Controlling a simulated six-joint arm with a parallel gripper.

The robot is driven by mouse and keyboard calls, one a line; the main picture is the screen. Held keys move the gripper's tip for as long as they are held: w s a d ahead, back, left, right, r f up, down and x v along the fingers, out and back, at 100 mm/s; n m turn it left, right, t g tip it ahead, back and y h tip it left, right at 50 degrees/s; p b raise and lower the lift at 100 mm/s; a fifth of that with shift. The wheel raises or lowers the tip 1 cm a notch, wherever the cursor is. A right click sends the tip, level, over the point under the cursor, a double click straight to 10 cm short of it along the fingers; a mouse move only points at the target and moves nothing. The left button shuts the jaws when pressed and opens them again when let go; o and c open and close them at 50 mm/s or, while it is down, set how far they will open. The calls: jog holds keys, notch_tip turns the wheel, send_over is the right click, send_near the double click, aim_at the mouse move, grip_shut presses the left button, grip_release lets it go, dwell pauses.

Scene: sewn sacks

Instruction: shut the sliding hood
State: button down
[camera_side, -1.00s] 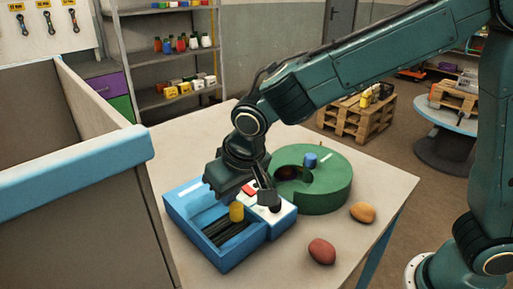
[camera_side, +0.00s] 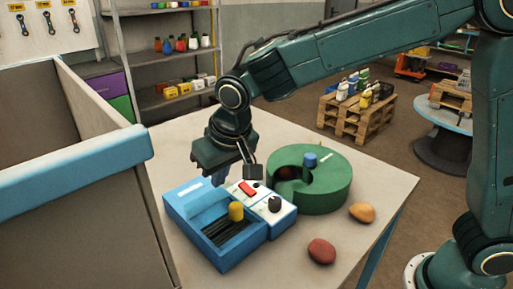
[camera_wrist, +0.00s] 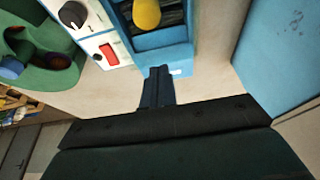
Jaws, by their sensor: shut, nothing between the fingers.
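A blue box (camera_side: 225,262) sits on the table with its top partly open over dark slats (camera_side: 222,231). A light blue panel (camera_side: 203,212), which looks like the sliding hood, covers its back part. A yellow knob (camera_side: 236,211) stands by the panel's front edge; it also shows at the top of the wrist view (camera_wrist: 146,14). My gripper (camera_side: 219,181) is shut and empty above the box's back end, apart from the knob. In the wrist view the closed fingers (camera_wrist: 158,74) overlap the box's near end (camera_wrist: 180,66); their exact height is unclear.
A white panel (camera_side: 277,220) with a red switch and black dial adjoins the box's right side. A green round housing (camera_side: 325,198) with a blue peg stands behind it. A red lump (camera_side: 321,251) and an orange one (camera_side: 362,212) lie right. A tall blue-rimmed bin (camera_side: 75,172) stands left.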

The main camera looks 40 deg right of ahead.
jog(key=v, duration=0.7)
jog(key=shift+d, duration=0.1)
jog(key=s+d+r, duration=0.2)
jog(key=s+d, duration=0.2)
jog(key=d, duration=0.3)
jog(key=s+d+r, duration=0.2)
jog(key=s+d, duration=0.3)
jog(key=d, duration=0.2)
jog(key=s+d+f, duration=0.2)
jog(key=s+d, duration=0.1)
jog(key=s, duration=0.3)
jog(key=s+d+f+t, duration=0.1)
jog(key=s+d+f, duration=0.1)
jog(key=s+d, duration=0.2)
jog(key=shift+s+t, duration=0.3)
jog(key=shift+s, duration=1.2)
jog(key=shift+f, duration=0.1)
